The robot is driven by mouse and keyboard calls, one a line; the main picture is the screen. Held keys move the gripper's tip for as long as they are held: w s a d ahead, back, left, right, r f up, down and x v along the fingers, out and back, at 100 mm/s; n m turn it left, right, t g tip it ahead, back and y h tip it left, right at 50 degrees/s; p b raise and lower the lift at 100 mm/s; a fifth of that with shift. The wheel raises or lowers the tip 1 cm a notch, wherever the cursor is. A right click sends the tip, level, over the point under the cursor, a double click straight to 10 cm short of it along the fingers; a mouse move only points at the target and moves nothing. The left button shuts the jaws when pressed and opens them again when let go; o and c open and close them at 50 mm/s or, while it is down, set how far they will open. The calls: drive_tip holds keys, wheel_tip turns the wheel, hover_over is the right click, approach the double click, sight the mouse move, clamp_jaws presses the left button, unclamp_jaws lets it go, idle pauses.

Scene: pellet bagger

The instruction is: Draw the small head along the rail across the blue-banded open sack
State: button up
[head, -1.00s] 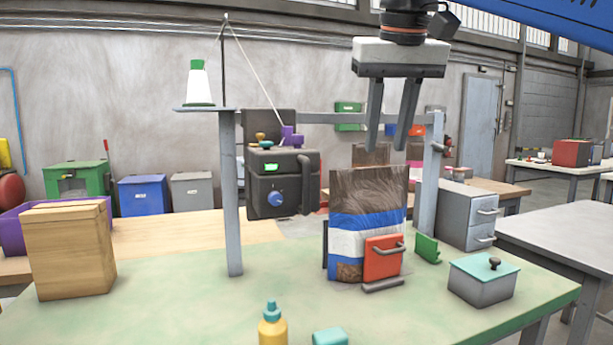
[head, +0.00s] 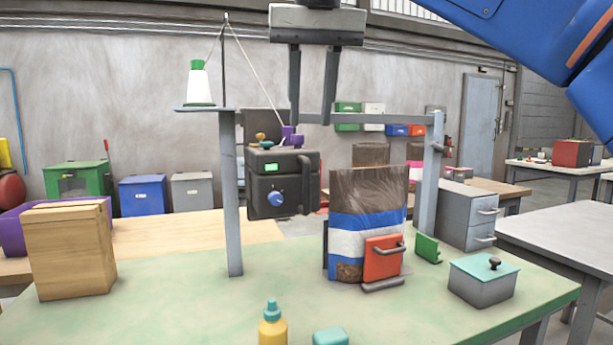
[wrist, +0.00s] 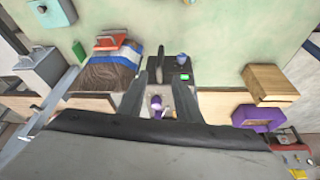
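The small head (head: 283,183) is a black box with a blue knob and green display, hanging at the left end of the grey rail (head: 385,118). A dark handle is on its right side, purple and orange parts on top. It also shows in the wrist view (wrist: 178,72). The blue-banded sack (head: 367,195), brown with blue and white bands, stands upright to the right of the head; it also shows in the wrist view (wrist: 107,77). My gripper (head: 311,120) is open and empty, fingers pointing down, above the head's right part; contact cannot be told.
A red clamp-like block (head: 383,258) stands against the sack's front. Grey posts (head: 231,205) carry the rail. A thread cone (head: 198,84) sits on the left shelf, its thread running to the head. A wooden box (head: 70,250) and grey lidded box (head: 484,282) flank the green tabletop.

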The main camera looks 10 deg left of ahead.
sight(307, 166)
drive_tip(key=x, duration=1.3)
drive_tip(key=shift+f, duration=0.2)
clamp_jaws()
